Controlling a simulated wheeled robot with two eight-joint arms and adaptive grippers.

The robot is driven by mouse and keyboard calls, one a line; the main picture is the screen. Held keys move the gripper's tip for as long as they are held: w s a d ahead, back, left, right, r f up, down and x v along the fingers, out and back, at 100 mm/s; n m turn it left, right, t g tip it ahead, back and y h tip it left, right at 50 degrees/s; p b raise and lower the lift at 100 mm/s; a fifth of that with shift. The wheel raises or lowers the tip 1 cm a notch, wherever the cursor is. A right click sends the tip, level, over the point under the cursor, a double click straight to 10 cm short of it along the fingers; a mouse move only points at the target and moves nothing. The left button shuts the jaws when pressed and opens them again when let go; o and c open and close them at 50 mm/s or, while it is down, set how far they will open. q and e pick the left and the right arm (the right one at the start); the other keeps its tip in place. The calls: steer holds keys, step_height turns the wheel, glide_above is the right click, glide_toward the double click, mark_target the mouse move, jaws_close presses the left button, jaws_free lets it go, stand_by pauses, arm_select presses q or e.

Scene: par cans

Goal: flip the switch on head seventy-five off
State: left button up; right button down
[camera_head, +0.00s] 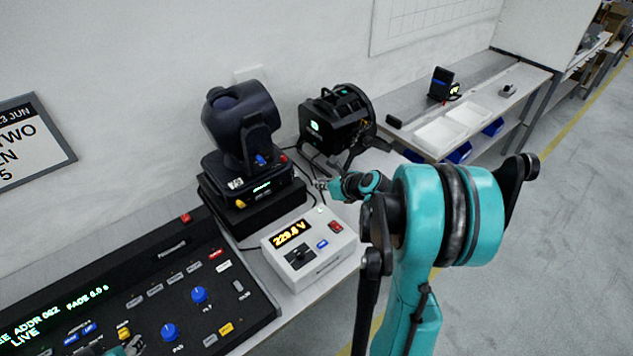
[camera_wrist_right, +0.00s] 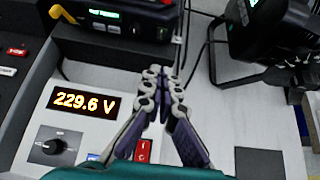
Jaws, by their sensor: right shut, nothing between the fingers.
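A black moving-head light (camera_head: 241,125) stands on a dark base with a lit display. A black par can (camera_head: 336,122) with a green light stands behind it to the right. I cannot read which one is seventy-five. My right gripper (camera_head: 320,185) is shut and empty, between the two lights, above the table. In the right wrist view its fingertips (camera_wrist_right: 165,80) meet just in front of the moving head's base (camera_wrist_right: 110,25); the par can's foot (camera_wrist_right: 235,55) is to the right. A bit of my left gripper (camera_head: 127,348) shows at the bottom edge; its fingers are unclear.
A white meter box (camera_head: 308,275) with an orange voltage readout, a black knob and a red rocker (camera_head: 336,226) stands in front of the lights. A black lighting console (camera_head: 130,285) fills the left. Cables (camera_wrist_right: 205,35) run behind the fingers. White trays (camera_head: 440,137) lie on the far bench.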

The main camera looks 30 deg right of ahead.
steer(key=f+b, duration=0.1)
steer(key=s+f+t+b, duration=0.1)
steer(key=f+t, duration=0.1)
steer(key=shift+s+a+f+b, duration=0.25)
steer(key=shift+s+a+b, duration=0.1)
steer(key=shift+s+b, duration=0.05)
steer(key=b, duration=0.4)
glide_toward(290, 181)
steer(key=x, duration=0.4)
steer(key=shift+w, duration=0.5)
